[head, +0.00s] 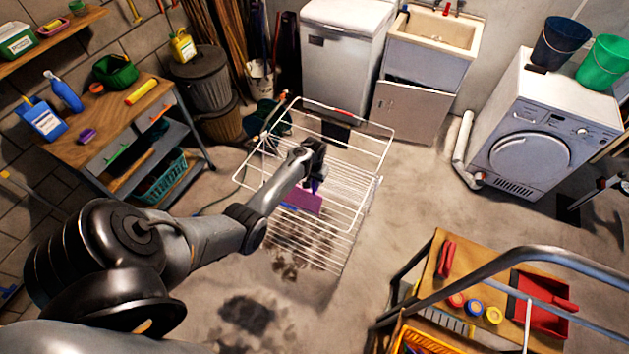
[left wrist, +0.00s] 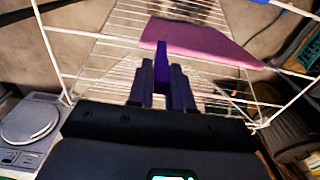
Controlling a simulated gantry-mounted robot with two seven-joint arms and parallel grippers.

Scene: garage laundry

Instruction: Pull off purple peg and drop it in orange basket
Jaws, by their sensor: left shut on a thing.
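My left gripper (head: 314,172) is over the white wire drying rack (head: 352,190). It is shut on the purple peg (head: 315,186). In the left wrist view the purple peg (left wrist: 161,64) stands between the two fingers of the gripper (left wrist: 163,84), its far end overlapping the purple cloth (left wrist: 200,42). The cloth (head: 306,200) hangs on the rack below the gripper. I cannot tell whether the peg still grips the cloth. The orange basket (head: 404,333) is at the bottom edge, partly cut off. My right gripper is not in view.
A wooden-topped cart (head: 430,275) with a metal handle, jars and a red dustpan (head: 541,303) stands at lower right, by the basket. A workbench (head: 100,120) is at left. A washing machine (head: 530,150) is at right. Bare floor lies between rack and cart.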

